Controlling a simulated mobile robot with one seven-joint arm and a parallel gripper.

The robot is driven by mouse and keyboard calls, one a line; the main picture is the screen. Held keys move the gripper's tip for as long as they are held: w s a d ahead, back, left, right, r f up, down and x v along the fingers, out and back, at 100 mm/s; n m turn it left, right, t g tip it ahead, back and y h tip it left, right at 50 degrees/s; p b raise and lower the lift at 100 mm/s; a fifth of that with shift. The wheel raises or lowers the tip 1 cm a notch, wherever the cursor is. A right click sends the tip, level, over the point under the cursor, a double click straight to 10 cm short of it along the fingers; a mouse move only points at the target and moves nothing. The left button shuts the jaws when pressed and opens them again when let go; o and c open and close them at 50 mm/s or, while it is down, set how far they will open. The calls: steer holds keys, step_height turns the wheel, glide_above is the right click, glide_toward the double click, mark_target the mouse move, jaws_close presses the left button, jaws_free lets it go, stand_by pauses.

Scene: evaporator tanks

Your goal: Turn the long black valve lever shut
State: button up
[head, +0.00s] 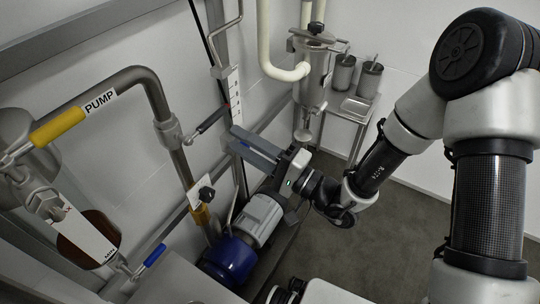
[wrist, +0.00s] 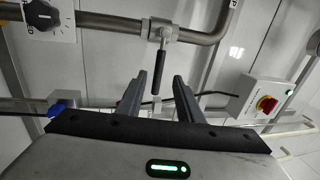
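The black valve lever (head: 211,120) sits on a valve on the steel pipe along the left wall. In the head view it slants up and right from the valve body. In the wrist view the lever (wrist: 157,79) hangs straight down from the valve on the horizontal pipe. My gripper (head: 237,138) is right of the lever and a little lower in the head view. In the wrist view my gripper (wrist: 160,82) is open, with the lever seen between its two fingers and beyond them. I see no contact with the lever.
A yellow handle (head: 58,127) and a blue handle (head: 154,255) are at left. A motor (head: 262,215) with a blue pump (head: 226,262) stands below my gripper. A steel vessel (head: 314,75) is behind. A switch box (wrist: 247,98) with a red knob is right in the wrist view.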

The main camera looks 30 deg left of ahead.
steer(key=v, duration=0.7)
steer(key=shift+d, duration=0.35)
